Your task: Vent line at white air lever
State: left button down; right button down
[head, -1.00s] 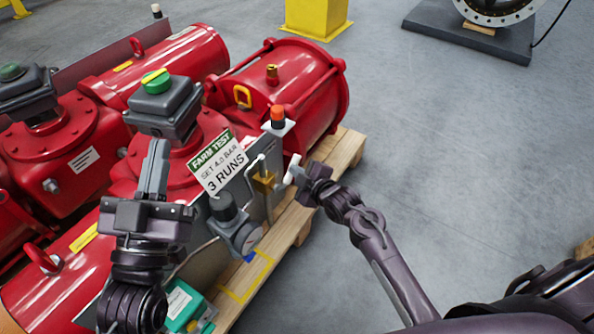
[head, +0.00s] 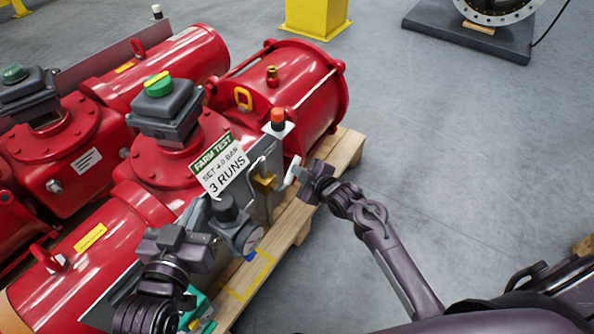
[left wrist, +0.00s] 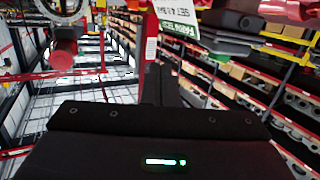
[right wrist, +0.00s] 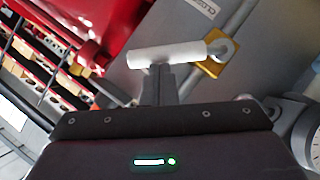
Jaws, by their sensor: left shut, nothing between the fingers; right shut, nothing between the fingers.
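The white air lever (head: 287,180) is on the grey panel at the pallet side of the red actuator, beside a brass valve body (head: 263,184). In the right wrist view the white lever (right wrist: 165,54) lies across my fingertips, its right end at a brass fitting (right wrist: 214,64). My right gripper (head: 302,174) is shut and empty, its tips against or just short of the lever; I cannot tell which. My left gripper (head: 196,214) is shut and empty, just left of the regulator and gauge (head: 242,236). In the left wrist view its closed fingers (left wrist: 158,72) point into open space.
A "FARM TEST, SET 4.0 BAR, 3 RUNS" sign (head: 220,165) stands above the regulator. An orange-capped part (head: 278,120) rises near the lever. The red actuator (head: 290,85) sits on a wooden pallet (head: 345,150).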

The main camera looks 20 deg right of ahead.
pick_arm(q)
jog(key=s+a+f+g+y+p, duration=0.1)
jog(key=s+f+g, duration=0.3)
jog(key=f, duration=0.4)
jog(key=s+a+f+g+y+p, duration=0.1)
jog(key=s+f+g+y, duration=0.1)
jog(key=s+f+g, duration=0.3)
notch_tip(320, 180, down, 3)
jog(key=shift+s+a+r+y, duration=0.15)
jog(key=shift+s+a+y, duration=0.2)
jog(key=shift+s, duration=0.65)
pick_arm(e)
jog(key=w+d+f+m+g+y, duration=0.2)
jog(key=d+f+m+g, duration=0.1)
jog(key=f+m, duration=0.1)
jog(key=shift+w+d+f+y, duration=0.15)
jog(key=shift+w+f+y, duration=0.15)
jog(key=shift+y, duration=0.1)
pick_arm(q)
jog(key=shift+s, duration=0.2)
jog(key=shift+r+p, duration=0.1)
jog(key=shift+p, duration=0.2)
pick_arm(e)
jog(key=shift+r, duration=0.1)
